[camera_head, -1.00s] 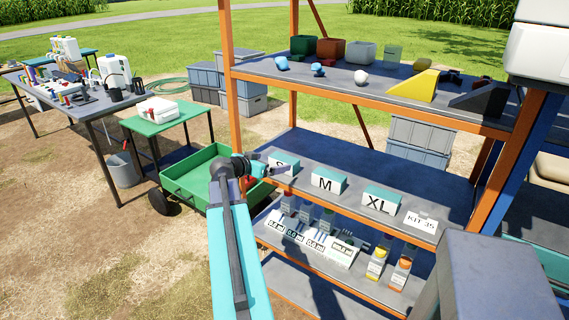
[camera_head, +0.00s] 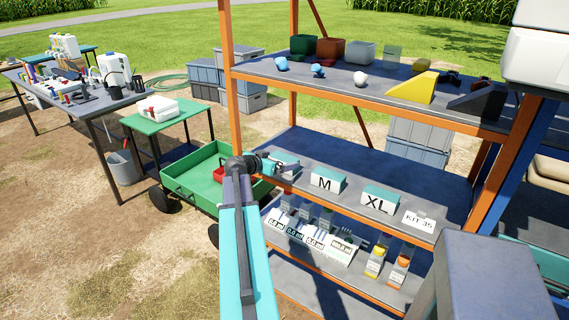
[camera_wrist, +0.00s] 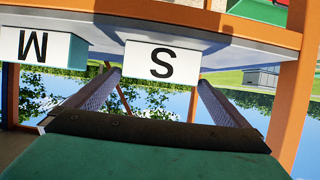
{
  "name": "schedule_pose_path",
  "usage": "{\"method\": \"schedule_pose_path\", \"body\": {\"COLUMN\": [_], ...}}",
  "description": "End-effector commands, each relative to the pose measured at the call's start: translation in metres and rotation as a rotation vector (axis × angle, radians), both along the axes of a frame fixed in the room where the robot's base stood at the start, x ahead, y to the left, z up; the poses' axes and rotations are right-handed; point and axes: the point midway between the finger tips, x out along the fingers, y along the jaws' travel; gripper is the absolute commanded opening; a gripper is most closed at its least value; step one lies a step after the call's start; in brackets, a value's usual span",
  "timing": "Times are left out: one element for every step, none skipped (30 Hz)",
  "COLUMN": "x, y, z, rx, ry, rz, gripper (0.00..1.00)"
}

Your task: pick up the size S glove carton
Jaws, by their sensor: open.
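The size S glove carton (camera_head: 286,156) is a white box with a teal top on the middle shelf. My gripper (camera_head: 282,168) is in front of it and hides its S label in the head view. In the wrist view, which is upside down, the carton (camera_wrist: 162,63) shows its S between the tips of my two open fingers (camera_wrist: 157,82). The fingers point at the carton's front face; I cannot tell whether the tips reach past that face. Nothing is gripped.
The M carton (camera_head: 327,180) and XL carton (camera_head: 380,199) stand to the right on the same shelf (camera_head: 350,163), with a KIT 35 card (camera_head: 419,222) beyond. An orange post (camera_head: 231,75) rises left of my gripper. A green cart (camera_head: 197,176) stands left of the rack.

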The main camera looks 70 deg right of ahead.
Motion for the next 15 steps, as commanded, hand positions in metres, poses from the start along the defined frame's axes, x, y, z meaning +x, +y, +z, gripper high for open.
{"method": "schedule_pose_path", "body": {"x": [-0.001, -0.002, -0.002, -0.003, -0.004, -0.005, -0.006, -0.006, -0.007, -0.008, -0.009, -0.01, -0.011, -0.011, -0.012], "y": [-0.004, -0.007, -0.01, -0.013, -0.016, -0.02, -0.023, -0.026, -0.03, -0.033, -0.035, -0.038, -0.04, -0.042, -0.043], "z": [0.001, 0.001, 0.001, 0.0, 0.0, 0.0, -0.001, -0.002, -0.003, -0.005, -0.007, -0.008, -0.009, -0.01, -0.011], "rx": [0.0, 0.001, 0.001, 0.001, 0.001, 0.001, 0.001, 0.001, 0.002, 0.002, 0.001, 0.0, 0.0, 0.0, 0.0], "ry": [0.0, 0.0, 0.0, 0.0, 0.0, 0.001, 0.001, 0.001, 0.002, 0.002, 0.001, 0.002, 0.002, 0.0, 0.0], "rz": [-0.001, -0.001, -0.001, -0.001, -0.002, -0.001, -0.001, -0.001, 0.0, 0.0, -0.001, -0.001, -0.001, -0.001, -0.001], "gripper": [1.0, 1.0, 1.0, 1.0, 1.0, 1.0, 1.0, 1.0, 1.0, 1.0, 1.0, 1.0, 1.0, 1.0, 1.0]}}
